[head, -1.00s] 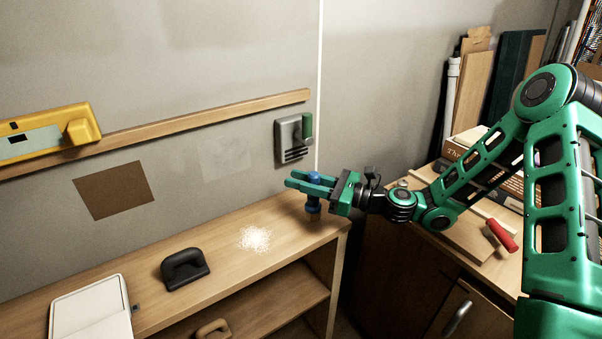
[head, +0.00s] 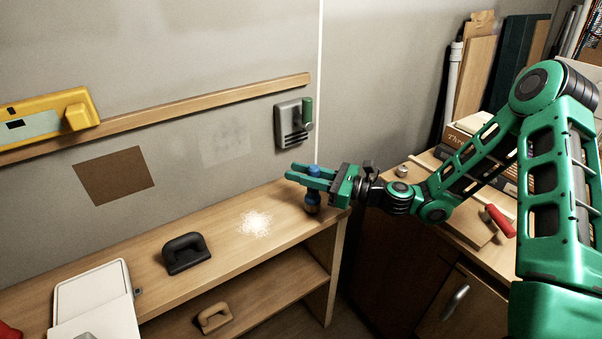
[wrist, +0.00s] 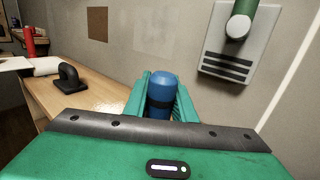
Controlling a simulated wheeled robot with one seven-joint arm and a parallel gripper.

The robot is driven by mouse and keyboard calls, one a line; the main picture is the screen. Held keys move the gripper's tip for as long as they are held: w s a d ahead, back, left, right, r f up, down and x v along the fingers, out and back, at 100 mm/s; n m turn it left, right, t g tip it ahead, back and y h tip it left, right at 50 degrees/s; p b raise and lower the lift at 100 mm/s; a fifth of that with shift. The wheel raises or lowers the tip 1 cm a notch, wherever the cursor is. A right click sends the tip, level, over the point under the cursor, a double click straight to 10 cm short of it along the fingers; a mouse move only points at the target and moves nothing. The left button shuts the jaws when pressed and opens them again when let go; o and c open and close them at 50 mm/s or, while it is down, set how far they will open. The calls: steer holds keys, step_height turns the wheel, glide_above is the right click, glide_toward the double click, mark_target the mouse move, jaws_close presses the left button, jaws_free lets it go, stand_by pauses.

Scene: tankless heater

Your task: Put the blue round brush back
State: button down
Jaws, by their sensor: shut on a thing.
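The blue round brush (head: 313,203) is upright between the fingers of my gripper (head: 308,176), over the right end of the wooden shelf top (head: 205,266). I cannot tell whether that end touches the shelf. In the wrist view the blue handle (wrist: 160,93) with a dark band stands between the green fingers of my gripper (wrist: 162,100). The gripper is shut on it. Its lower end is hidden there.
White powder (head: 255,224) lies on the shelf left of the brush. A black handled block (head: 186,253) and a white box (head: 95,300) are farther left. A grey wall unit with a green handle (head: 292,125) hangs behind. A red-handled tool (head: 500,220) lies on the right counter.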

steer(key=shift+f, duration=0.45)
steer(key=c, duration=1.4)
jaws_free()
steer(key=v, duration=1)
steer(key=shift+d, duration=0.4)
